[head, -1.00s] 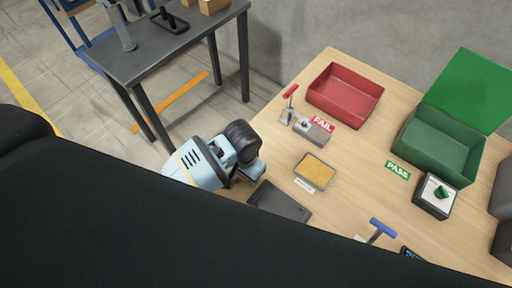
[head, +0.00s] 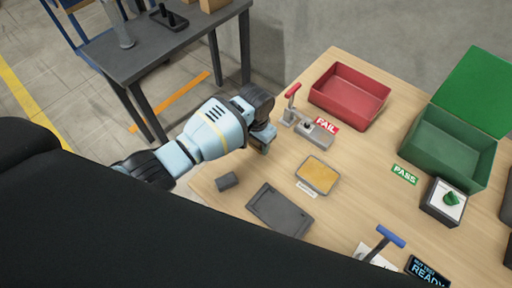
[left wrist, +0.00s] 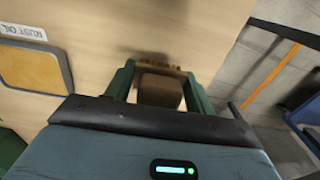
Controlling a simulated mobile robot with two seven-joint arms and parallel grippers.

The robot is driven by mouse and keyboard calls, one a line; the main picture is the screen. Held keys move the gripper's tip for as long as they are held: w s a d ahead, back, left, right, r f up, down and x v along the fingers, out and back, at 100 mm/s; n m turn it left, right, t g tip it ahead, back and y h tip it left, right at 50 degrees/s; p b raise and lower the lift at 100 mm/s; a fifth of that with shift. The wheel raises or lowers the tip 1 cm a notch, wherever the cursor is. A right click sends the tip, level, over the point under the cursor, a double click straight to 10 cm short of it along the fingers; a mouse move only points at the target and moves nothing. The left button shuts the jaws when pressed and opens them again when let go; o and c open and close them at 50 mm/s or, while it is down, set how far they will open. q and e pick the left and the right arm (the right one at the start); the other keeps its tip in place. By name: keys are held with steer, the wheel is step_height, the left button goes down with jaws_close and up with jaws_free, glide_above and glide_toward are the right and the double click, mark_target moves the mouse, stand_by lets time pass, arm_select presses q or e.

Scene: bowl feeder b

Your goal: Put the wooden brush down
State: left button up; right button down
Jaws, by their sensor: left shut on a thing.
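My left gripper (head: 262,144) hangs over the left edge area of the wooden table, left of the red-handled clamp. In the left wrist view its two green fingers (left wrist: 160,88) are shut on the wooden brush (left wrist: 159,90), a brown block with a tan bristle edge at its far side. The table surface shows beyond the brush; I cannot tell whether the bristles touch it. In the head view the brush is mostly hidden by the gripper. My right gripper is not in view.
A dark tray (head: 262,221) and a small dark cylinder (head: 227,181) lie nearer me. The yellow rust oil pad (head: 317,175), red-handled clamp (head: 291,104), red bin (head: 349,95) and green bin (head: 449,147) stand to the right. Bare tabletop surrounds the cylinder.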

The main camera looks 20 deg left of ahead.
mark_target(256, 149)
arm_select(q)
steer(key=shift+s+f, duration=0.15)
steer(key=shift+f, duration=1.35)
steer(key=shift+f, duration=0.2)
steer(key=o, duration=0.9)
step_height(256, 149, up, 12)
steer(key=shift+r+p, duration=0.2)
steer(key=shift+p, duration=1)
